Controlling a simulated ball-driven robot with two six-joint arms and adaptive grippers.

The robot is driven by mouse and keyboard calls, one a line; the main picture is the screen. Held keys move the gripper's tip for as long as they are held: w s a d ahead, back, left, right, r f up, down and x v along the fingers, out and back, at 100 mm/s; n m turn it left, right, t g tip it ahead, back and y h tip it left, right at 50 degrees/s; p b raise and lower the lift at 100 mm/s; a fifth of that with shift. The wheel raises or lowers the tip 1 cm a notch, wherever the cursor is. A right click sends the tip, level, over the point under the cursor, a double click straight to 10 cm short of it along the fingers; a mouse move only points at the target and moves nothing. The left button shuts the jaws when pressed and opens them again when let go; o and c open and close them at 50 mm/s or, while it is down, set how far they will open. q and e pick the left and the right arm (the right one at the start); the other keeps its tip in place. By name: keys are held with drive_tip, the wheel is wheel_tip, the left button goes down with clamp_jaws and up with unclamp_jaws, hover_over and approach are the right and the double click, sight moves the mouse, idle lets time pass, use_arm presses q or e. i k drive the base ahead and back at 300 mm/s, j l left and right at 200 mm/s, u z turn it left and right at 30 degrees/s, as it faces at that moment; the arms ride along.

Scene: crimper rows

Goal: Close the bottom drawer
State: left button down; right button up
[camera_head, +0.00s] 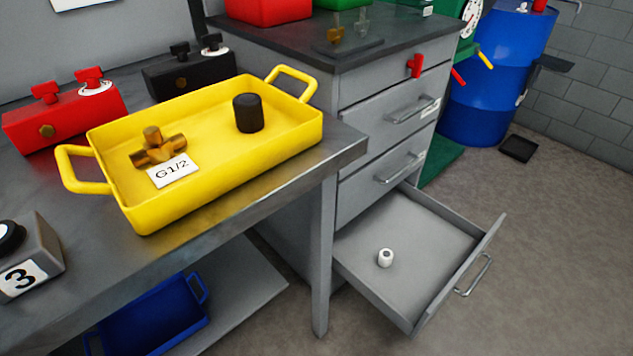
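The bottom drawer (435,236) of the grey cabinet (343,121) is pulled out over the floor. Its front panel (459,276) faces right and carries a metal bar handle (474,275). A small white cylindrical part (385,258) with a hole in its top is inside the drawer. The two drawers above, with handles (413,110) and (400,167), are shut. Neither of my grippers is in view.
A workbench (262,194) stands left of the drawer, with a yellow tray (225,190) holding brass and black parts. A blue tray (150,318) sits on its lower shelf. A blue barrel (497,80) stands behind. Floor (560,250) right of the drawer is clear.

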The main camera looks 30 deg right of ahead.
sight(433, 247)
drive_tip(key=k+j+z, duration=0.15)
drive_tip(key=z, duration=2.05)
drive_tip(key=i+l+u, duration=0.15)
drive_tip(key=u, duration=0.2)
drive_tip(key=i+l+u, duration=0.25)
drive_tip(key=u, duration=0.15)
drive_tip(key=i+l+u, duration=0.15)
drive_tip(key=l+u, duration=0.2)
